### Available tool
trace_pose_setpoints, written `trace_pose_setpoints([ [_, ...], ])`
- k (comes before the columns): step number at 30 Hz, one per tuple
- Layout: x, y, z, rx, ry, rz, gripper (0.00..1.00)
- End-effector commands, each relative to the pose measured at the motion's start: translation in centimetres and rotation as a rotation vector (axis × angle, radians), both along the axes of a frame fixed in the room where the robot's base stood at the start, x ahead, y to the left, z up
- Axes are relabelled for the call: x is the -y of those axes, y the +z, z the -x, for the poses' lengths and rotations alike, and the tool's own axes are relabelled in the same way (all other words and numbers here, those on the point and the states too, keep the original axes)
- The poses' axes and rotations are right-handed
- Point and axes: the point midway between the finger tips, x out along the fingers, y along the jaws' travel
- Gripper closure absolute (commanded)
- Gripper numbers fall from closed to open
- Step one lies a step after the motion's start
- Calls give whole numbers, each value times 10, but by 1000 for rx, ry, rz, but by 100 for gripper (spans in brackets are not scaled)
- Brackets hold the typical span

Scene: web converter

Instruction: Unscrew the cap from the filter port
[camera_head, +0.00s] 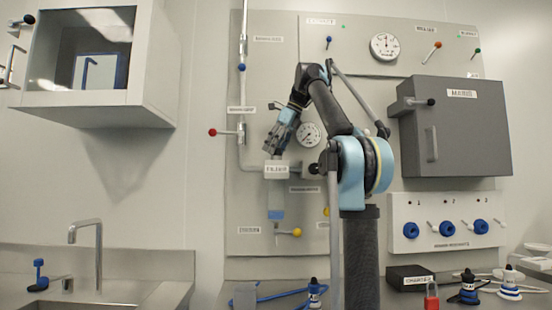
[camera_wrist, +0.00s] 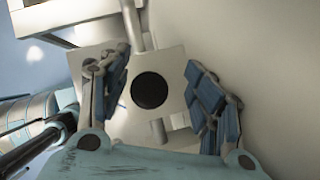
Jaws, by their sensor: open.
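The white block labelled FILTER (camera_head: 276,170) sits on the pipework of the grey panel, with a dark round knob (camera_head: 312,169) just to its right. In the wrist view the pale block (camera_wrist: 125,125) carries a black disc (camera_wrist: 149,90), which looks like the cap, though I cannot tell its depth. My gripper (camera_head: 270,150) points down just above the FILTER block. In the wrist view my gripper (camera_wrist: 157,76) is open, its blue-padded fingers on either side of the black disc with gaps on both sides. Nothing is held.
A pressure gauge (camera_head: 308,134) is behind my arm, to the right of the gripper. A red-knobbed lever (camera_head: 213,132) sticks out at left. A yellow-knobbed valve (camera_head: 296,232) is below. A grey cabinet (camera_head: 460,127) is at right.

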Motion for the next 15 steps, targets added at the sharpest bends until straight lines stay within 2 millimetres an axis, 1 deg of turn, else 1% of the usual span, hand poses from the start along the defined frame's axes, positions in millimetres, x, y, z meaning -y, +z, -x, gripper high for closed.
trace_pose_setpoints([
  [2,0,0,-1,4,-25,1,27],
  [5,1,0,0,5,-103,0,22],
  [12,4,0,-1,4,-300,1,3],
  [15,5,0,-1,3,-340,0,3],
])
